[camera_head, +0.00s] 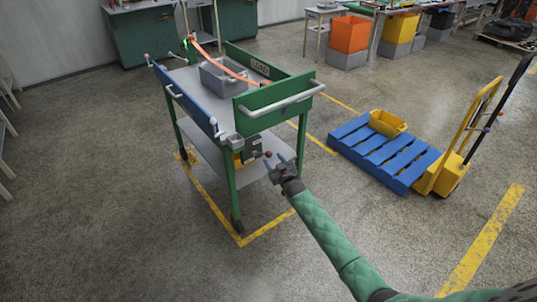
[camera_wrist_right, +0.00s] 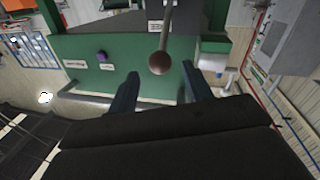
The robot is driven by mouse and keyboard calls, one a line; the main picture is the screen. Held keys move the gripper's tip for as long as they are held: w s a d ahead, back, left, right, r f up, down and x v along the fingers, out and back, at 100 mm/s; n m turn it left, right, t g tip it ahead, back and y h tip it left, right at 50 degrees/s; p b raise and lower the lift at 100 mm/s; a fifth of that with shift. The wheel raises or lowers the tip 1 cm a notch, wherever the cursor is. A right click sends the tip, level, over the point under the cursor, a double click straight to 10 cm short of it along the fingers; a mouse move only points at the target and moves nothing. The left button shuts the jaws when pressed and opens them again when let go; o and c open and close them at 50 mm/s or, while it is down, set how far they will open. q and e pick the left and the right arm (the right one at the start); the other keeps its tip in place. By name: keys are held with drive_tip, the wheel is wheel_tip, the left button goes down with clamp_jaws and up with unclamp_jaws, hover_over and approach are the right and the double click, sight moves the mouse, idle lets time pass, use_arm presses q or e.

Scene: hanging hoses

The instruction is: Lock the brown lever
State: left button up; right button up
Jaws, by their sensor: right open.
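The brown lever is a grey rod with a brown ball knob (camera_wrist_right: 159,62). In the right wrist view the knob is just ahead of the gap between my right fingers. In the head view the small brown knob (camera_head: 268,154) shows by a grey bracket (camera_head: 252,149) at the near end of the green cart (camera_head: 280,90). My right gripper (camera_head: 276,162) is open and empty beside the knob. Its two dark fingers also show in the wrist view (camera_wrist_right: 161,85), one on each side below the knob. I cannot tell whether they touch it. My left gripper is out of view.
The cart has a grey bin (camera_head: 222,76), an orange hose (camera_head: 225,66) and a light handle bar (camera_head: 280,102). A purple knob (camera_wrist_right: 102,56) sits on a green panel. A blue pallet (camera_head: 375,155) stands to the right. Floor left of the cart is clear.

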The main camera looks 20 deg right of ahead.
sight(270, 157)
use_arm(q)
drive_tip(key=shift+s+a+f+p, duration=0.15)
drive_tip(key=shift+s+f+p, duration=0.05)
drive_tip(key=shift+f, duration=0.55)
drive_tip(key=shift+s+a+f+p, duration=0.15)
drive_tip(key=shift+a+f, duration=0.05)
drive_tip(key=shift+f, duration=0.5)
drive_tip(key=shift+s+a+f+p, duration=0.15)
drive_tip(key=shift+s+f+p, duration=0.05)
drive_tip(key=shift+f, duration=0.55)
use_arm(e)
drive_tip(key=shift+w+a, duration=0.2)
drive_tip(key=shift+w, duration=1.05)
drive_tip(key=shift+w+a, duration=0.2)
drive_tip(key=shift+w, duration=1.05)
drive_tip(key=shift+c, duration=0.4)
clamp_jaws()
